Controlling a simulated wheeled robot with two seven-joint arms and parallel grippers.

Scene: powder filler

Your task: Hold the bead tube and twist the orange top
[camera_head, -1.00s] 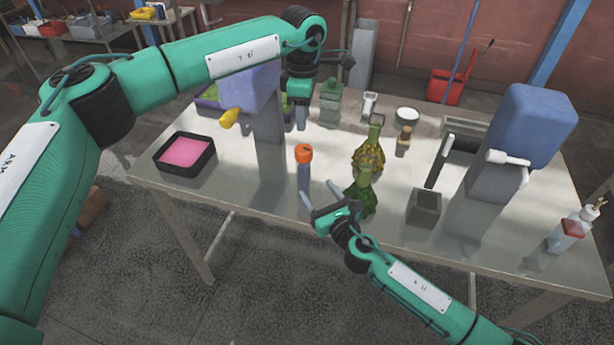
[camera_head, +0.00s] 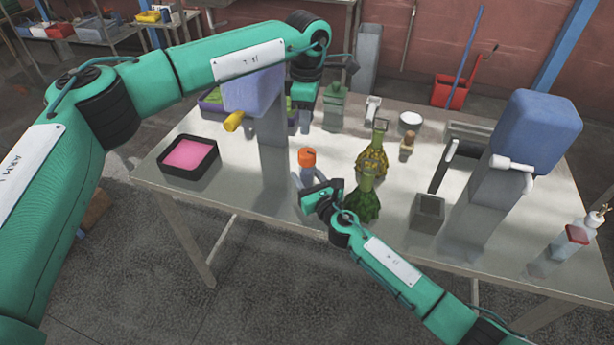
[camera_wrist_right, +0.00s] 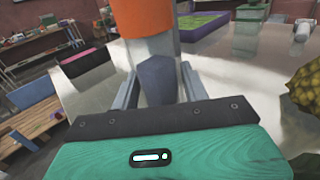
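The bead tube (camera_head: 306,176) stands upright near the table's front edge, with its orange top (camera_head: 307,157) uppermost. In the right wrist view the orange top (camera_wrist_right: 145,15) fills the top middle, above a bluish-grey body (camera_wrist_right: 157,78). My right gripper (camera_head: 308,190) is low at the tube. In the wrist view its fingers (camera_wrist_right: 159,88) lie either side of the body, apart, with gaps showing; it looks open around the tube. My left gripper (camera_head: 303,112) points down behind and above the orange top, apart from it; its finger opening cannot be made out.
A green flask (camera_head: 362,205) stands close right of my right gripper, with a yellow patterned flask (camera_head: 371,160) behind it. A black tray with pink contents (camera_head: 188,154) is at left. A grey open box (camera_head: 428,212) and a blue-topped dispenser (camera_head: 537,125) are at right.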

